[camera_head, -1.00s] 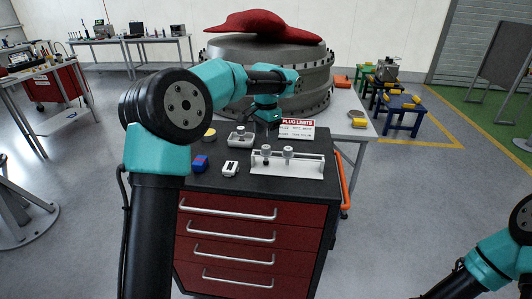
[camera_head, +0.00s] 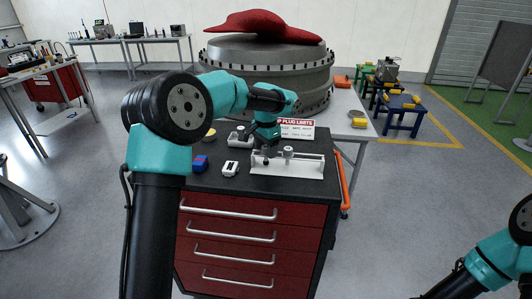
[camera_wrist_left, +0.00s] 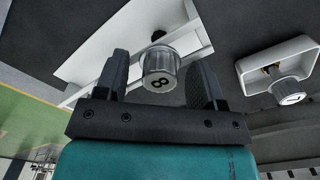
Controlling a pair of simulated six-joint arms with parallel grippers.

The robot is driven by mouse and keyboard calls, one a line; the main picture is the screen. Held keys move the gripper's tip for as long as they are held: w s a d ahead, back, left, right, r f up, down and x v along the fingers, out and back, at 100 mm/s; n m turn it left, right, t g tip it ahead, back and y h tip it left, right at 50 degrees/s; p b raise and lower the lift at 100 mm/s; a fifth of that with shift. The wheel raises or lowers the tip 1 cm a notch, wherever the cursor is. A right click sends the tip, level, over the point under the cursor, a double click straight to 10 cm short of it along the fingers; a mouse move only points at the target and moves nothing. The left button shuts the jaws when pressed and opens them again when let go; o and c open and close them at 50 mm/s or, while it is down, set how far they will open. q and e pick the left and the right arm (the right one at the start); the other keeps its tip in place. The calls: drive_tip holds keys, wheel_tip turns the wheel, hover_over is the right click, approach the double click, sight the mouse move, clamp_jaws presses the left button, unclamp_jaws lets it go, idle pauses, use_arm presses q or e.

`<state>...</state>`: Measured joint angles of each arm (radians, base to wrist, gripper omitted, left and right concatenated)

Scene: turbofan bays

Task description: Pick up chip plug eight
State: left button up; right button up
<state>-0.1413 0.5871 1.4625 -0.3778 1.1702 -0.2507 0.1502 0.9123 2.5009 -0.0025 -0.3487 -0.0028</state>
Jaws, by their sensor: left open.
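Chip plug eight (camera_wrist_left: 160,75) is a clear, round-capped plug marked 8. It sits at the white rack (camera_head: 287,167), with its dark tip (camera_head: 266,161) showing in the head view. My left gripper (camera_head: 266,148) is over the rack's left part and hides the plug's cap there. In the left wrist view, the left gripper (camera_wrist_left: 158,62) is open, with a finger on either side of the plug; contact cannot be told. A second plug (camera_head: 288,150) stands at the rack, right of the gripper. My right gripper is out of view.
A small white tray (camera_wrist_left: 304,55) holds another numbered plug (camera_wrist_left: 290,92). A blue-and-red block (camera_head: 200,163) and a white device (camera_head: 230,169) lie left of the rack on the dark cabinet top (camera_head: 210,182). The plug limits sign (camera_head: 298,129) stands behind.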

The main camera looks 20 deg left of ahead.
use_arm(q)
drive_tip(key=shift+c, duration=0.2)
drive_tip(key=c, duration=0.8)
wheel_tip(320, 180, up, 10)
drive_tip(key=shift+r, duration=0.1)
idle(0.5)
idle(0.5)
